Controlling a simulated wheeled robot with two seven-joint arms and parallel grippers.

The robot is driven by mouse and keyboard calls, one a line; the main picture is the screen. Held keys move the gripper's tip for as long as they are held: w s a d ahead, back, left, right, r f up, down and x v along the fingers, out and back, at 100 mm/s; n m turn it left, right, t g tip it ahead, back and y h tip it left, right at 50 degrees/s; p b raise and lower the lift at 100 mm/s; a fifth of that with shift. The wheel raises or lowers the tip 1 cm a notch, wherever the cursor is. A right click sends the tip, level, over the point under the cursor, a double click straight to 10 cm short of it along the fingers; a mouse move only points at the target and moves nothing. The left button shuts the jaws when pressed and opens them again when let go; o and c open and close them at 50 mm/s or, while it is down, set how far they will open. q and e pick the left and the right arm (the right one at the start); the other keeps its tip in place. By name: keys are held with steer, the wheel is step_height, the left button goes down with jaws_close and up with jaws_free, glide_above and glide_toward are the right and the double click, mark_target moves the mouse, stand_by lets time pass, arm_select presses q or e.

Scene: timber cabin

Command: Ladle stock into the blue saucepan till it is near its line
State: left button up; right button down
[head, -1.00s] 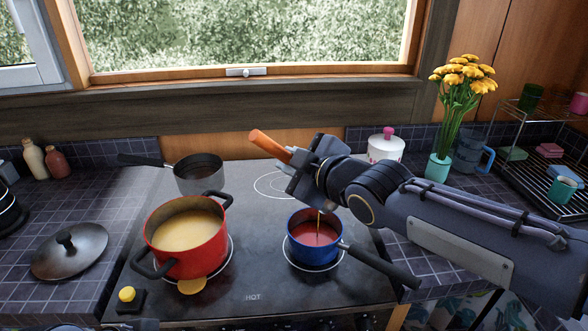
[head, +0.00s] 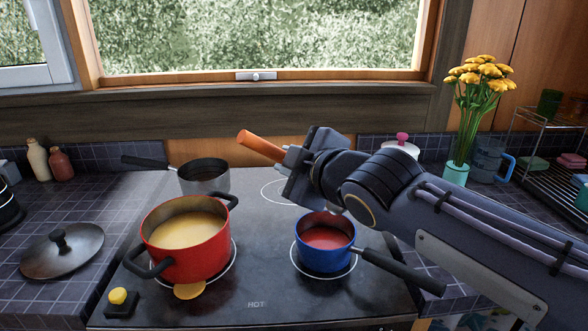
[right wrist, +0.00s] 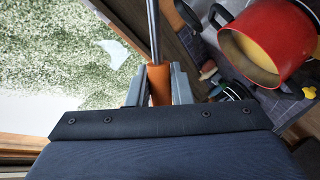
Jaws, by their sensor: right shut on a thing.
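The blue saucepan (head: 327,258) stands on the right front ring of the hob, with reddish liquid inside; I cannot make out a fill line. The red pot (head: 187,262) to its left holds yellowish stock (head: 187,230). My right gripper (head: 288,160) is above and behind the saucepan, shut on the orange ladle handle (head: 260,146). In the right wrist view the handle (right wrist: 160,88) sits between the fingers, with the metal shaft (right wrist: 153,30) beyond. The ladle bowl is hidden behind my gripper and arm in the head view. My left gripper is out of view.
A grey saucepan (head: 204,177) stands behind the red pot. A dark lid (head: 61,252) lies on the left counter. The blue pan's black handle (head: 402,273) sticks out below my right arm. A flower vase (head: 456,174) stands right.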

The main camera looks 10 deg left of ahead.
steer(key=shift+s+a+f+n+b, duration=0.4)
steer(key=shift+s+a+f+b, duration=0.15)
steer(key=shift+b, duration=0.8)
steer(key=shift+s+a+f+n+t+h+b, duration=0.25)
steer(key=shift+s+a+f+n+b, duration=0.3)
steer(key=shift+b, duration=0.8)
steer(key=shift+s+a+f+n+t+h+b, duration=0.3)
steer(key=shift+a+f+n+b, duration=0.3)
steer(key=shift+b, duration=0.75)
steer(key=shift+r, duration=0.1)
